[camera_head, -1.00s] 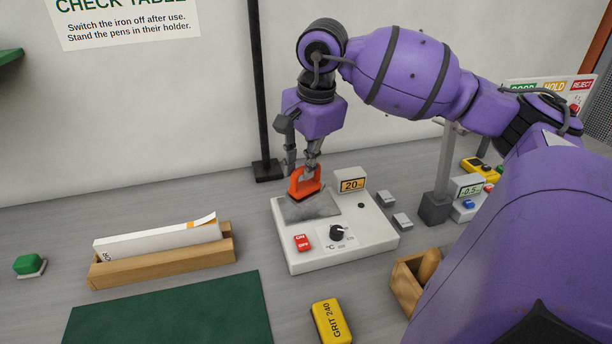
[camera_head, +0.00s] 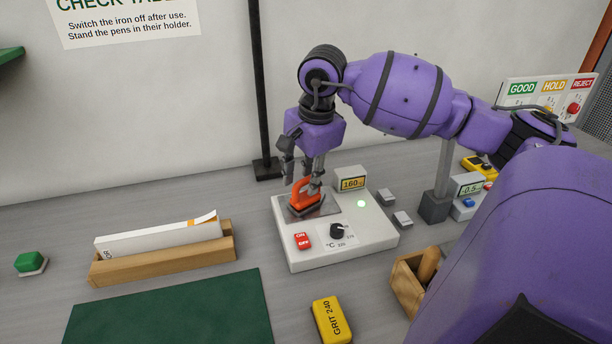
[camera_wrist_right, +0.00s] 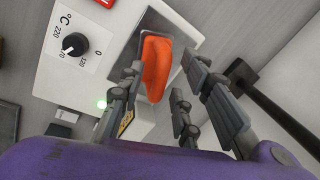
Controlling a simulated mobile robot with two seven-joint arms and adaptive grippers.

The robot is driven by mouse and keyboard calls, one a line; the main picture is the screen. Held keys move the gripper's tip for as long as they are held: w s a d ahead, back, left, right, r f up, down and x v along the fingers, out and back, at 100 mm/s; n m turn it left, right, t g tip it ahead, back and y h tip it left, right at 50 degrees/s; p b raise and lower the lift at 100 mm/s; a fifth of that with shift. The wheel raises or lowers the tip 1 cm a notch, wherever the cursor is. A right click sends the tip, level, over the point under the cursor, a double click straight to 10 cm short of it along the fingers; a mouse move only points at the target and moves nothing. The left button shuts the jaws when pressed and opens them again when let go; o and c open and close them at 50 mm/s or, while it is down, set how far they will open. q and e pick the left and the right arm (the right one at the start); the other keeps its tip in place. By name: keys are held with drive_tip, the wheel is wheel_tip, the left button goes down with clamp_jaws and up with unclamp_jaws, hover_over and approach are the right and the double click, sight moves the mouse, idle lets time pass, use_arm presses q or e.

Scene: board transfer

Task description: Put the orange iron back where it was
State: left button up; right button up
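The orange iron (camera_head: 303,193) rests upright on the dark metal plate (camera_head: 325,211) of the white base unit (camera_head: 350,242). In the right wrist view its orange handle (camera_wrist_right: 157,64) lies between my fingers. My right gripper (camera_head: 303,181) is low over the iron. Its fingers (camera_wrist_right: 158,88) stand spread on either side of the handle, with small gaps that show in the right wrist view. The base unit's display (camera_head: 352,184) reads 160 and its green lamp (camera_head: 361,204) is lit. My left gripper is out of view.
A red ON/OFF switch (camera_head: 303,241) and a black dial (camera_head: 337,231) sit on the base unit. A wooden holder (camera_head: 165,265), green mat (camera_head: 170,315), yellow block (camera_head: 331,320) and wooden box (camera_head: 405,285) stand around it. A black post (camera_head: 259,90) rises behind.

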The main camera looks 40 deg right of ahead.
drive_tip(key=shift+r, duration=0.65)
wheel_tip(320, 180, up, 11)
drive_tip(key=s, duration=0.2)
drive_tip(key=shift+a, duration=0.15)
drive_tip(key=shift+f, duration=0.1)
